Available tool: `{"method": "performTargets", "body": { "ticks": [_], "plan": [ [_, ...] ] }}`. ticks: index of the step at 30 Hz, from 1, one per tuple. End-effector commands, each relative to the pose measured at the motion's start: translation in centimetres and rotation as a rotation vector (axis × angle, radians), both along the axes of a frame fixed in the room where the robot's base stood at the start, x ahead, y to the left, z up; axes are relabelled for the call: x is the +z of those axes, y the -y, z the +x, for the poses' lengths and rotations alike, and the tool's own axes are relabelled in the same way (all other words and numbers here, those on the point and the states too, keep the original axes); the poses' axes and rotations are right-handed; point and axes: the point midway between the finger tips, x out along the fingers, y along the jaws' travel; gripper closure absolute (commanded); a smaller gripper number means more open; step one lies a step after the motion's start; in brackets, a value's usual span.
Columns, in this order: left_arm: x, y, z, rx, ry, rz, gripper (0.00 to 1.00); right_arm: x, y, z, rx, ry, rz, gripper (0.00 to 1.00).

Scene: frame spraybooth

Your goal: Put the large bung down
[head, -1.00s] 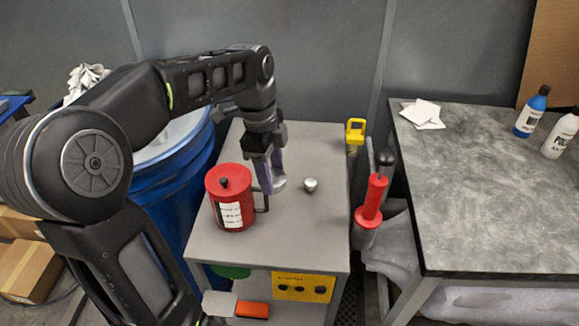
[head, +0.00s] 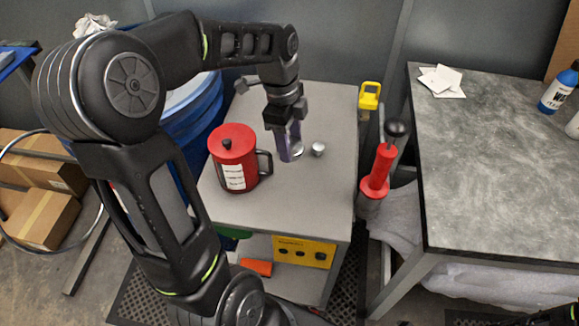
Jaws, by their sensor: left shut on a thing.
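My left gripper (head: 290,150) points down over the top of the grey cart (head: 290,205), right of the red can. Its purple-grey fingers are shut on the large bung (head: 297,152), a pale silver piece mostly hidden by the fingers. The bung is at or just above the cart top; I cannot tell whether it touches. A smaller silver bung (head: 318,149) stands on the cart just right of the gripper. My right gripper is not in view.
The red can (head: 233,150) with a black handle stands close on the left. A yellow-handled item (head: 369,96) and a red-and-black tool (head: 381,170) are at the cart's right edge. The cart top's front and right are clear. A dark-topped table (head: 490,180) stands right.

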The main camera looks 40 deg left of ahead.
Motion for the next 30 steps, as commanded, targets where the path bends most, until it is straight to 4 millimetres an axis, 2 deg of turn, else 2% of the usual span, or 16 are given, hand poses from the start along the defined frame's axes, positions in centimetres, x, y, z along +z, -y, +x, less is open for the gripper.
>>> {"method": "performTargets", "body": {
  "ticks": [3, 9, 23, 30],
  "plan": [
    [-3.4, 0.0, -0.2, 0.001, -0.007, -0.001, 0.8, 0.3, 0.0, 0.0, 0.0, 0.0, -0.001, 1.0],
    [-7.1, 0.0, -0.1, 0.002, -0.002, -0.001, 0.8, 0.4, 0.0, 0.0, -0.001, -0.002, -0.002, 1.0],
    [-8.1, 0.0, 0.0, 0.001, -0.001, 0.0, 0.8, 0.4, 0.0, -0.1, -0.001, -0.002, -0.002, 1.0],
    [-11.5, 0.0, -0.1, 0.002, -0.004, -0.001, 0.8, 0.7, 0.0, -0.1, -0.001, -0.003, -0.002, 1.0]
  ]
}}
